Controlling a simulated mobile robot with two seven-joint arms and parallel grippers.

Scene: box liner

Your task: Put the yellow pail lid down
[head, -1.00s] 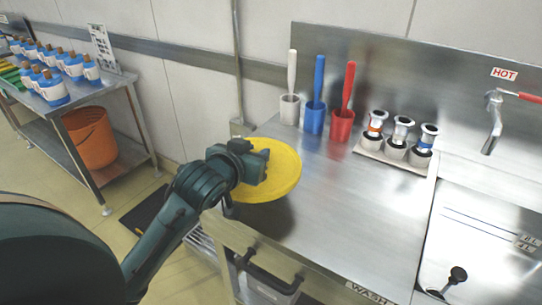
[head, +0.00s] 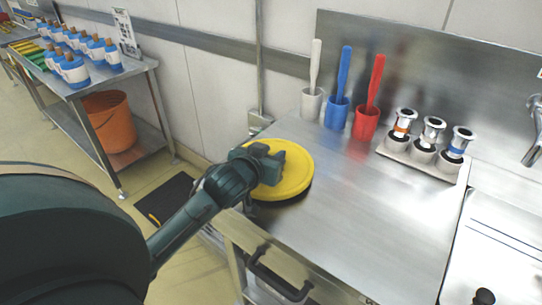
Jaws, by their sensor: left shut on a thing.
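The yellow pail lid (head: 296,168) is a round disc at the left end of the steel counter (head: 345,215). It looks nearly level and very close to the counter top, with a dark shadow under its near edge. I cannot tell whether it touches the steel. My left gripper (head: 270,165) is shut on the lid at its left side and hides part of it. My right gripper is not in view.
White, blue and red holders (head: 366,122) with upright handles stand behind the lid. A rack of several silver-topped items (head: 422,160) is to the right. The counter's middle is clear. An orange bucket (head: 108,122) sits under the left table.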

